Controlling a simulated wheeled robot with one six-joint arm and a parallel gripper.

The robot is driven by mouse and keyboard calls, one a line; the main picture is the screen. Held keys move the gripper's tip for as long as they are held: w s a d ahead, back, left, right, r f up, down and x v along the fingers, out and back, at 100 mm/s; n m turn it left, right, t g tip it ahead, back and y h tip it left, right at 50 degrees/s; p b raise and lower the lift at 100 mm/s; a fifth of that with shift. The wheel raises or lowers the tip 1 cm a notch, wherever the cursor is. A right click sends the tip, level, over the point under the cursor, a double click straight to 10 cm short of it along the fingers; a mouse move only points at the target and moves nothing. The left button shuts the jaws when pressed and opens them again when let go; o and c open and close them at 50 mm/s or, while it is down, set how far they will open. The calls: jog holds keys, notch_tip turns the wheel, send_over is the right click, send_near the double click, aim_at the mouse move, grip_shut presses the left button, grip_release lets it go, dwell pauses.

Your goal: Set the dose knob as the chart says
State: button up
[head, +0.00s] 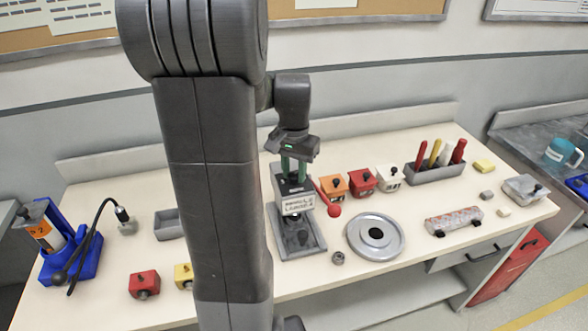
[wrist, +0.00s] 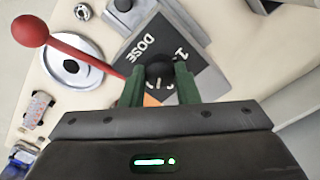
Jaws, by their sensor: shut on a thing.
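The dose device (head: 300,228) is a grey press-like unit on the table, with a white label plate on its front and a red-balled lever (head: 334,210) at its right side. In the wrist view its dark top face (wrist: 190,72) reads "DOSE" with white numerals, partly covered. The round black dose knob (wrist: 160,74) sits on this face. My gripper (wrist: 160,88) has its green fingers shut on the knob from both sides. In the head view my gripper (head: 293,168) points down onto the device's top. The knob's pointer and the chart's text cannot be read.
A round silver plate (head: 375,237) lies right of the device, with a small metal nut (head: 338,258) near it. Orange, red and white blocks (head: 362,180) stand behind. A holder (head: 435,172) carries coloured sticks. A blue stand (head: 72,250) is at the left. Papers hang on the wall board.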

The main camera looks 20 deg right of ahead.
aim_at(294, 175)
jog(key=shift+m, duration=1.9)
jog(key=o, duration=1)
jog(key=shift+r, duration=0.1)
notch_tip(294, 175, up, 14)
jog(key=shift+f, duration=0.15)
jog(key=shift+f, duration=0.1)
notch_tip(294, 175, down, 14)
jog(key=shift+r, duration=0.1)
jog(key=shift+r, duration=0.1)
